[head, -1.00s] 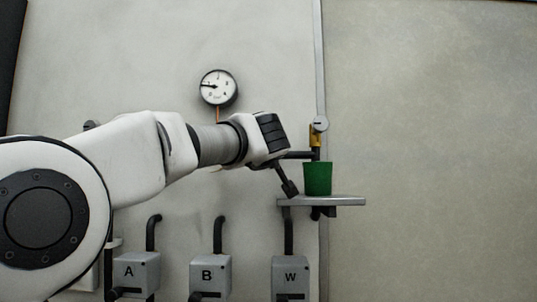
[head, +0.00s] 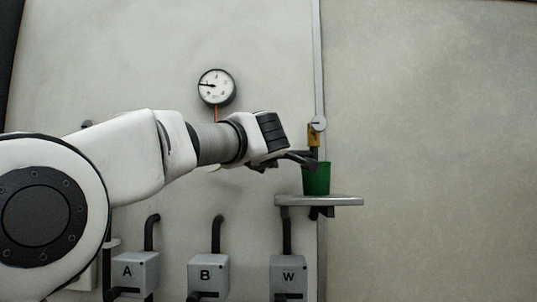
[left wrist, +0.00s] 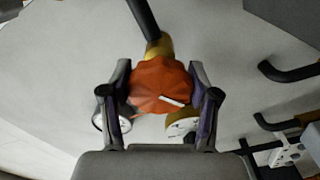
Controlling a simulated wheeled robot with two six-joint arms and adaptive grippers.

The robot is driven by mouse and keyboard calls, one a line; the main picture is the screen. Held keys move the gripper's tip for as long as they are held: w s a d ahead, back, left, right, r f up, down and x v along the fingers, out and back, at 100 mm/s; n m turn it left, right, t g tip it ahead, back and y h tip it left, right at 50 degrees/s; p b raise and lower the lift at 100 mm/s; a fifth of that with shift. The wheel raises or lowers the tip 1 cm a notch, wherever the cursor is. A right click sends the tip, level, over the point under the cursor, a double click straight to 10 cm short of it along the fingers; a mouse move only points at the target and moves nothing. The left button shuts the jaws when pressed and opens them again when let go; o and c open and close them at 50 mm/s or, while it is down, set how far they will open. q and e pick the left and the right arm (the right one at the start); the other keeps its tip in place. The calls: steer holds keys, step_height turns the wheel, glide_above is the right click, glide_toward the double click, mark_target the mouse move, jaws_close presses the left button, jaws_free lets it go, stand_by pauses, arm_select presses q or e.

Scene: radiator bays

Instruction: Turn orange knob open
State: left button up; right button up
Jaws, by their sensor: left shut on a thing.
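The orange knob (left wrist: 160,86) is in the middle of the left wrist view, a faceted cap with a white mark on its face, on a brass-coloured fitting (left wrist: 158,46) with a dark pipe. My left gripper (left wrist: 158,100) is shut on it, one finger at each side. The white mark lies slanted, nearer level than upright. In the head view my left gripper (head: 290,158) is at the left of the green cup, and the knob is hidden behind my arm. My right gripper is in neither view.
A green cup (head: 316,179) stands on a small grey shelf (head: 340,201) close to my left gripper. A yellow fitting (head: 313,135) is above the cup. A round gauge (head: 216,87) is on the wall. Boxes A (head: 134,273), B (head: 208,275) and W (head: 288,276) are below.

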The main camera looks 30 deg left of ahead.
arm_select(q)
steer(key=n, duration=1.2)
steer(key=shift+f, duration=0.2)
steer(key=n+b, duration=0.1)
steer(key=n, duration=0.4)
steer(key=shift+s+a, duration=0.1)
steer(key=n+b, duration=0.2)
steer(key=n, duration=0.3)
steer(key=shift+n, duration=0.4)
steer(key=n+b, duration=0.1)
steer(key=n, duration=0.4)
steer(key=shift+s+r+b, duration=0.1)
steer(key=shift+b, duration=0.3)
steer(key=n+b, duration=0.2)
steer(key=n, duration=0.4)
steer(key=shift+a+n, duration=0.1)
steer(key=shift+n, duration=0.3)
steer(key=n+b, duration=0.2)
steer(key=n, duration=0.4)
steer(key=n+b, duration=0.1)
steer(key=n, duration=0.4)
steer(key=shift+n, duration=0.4)
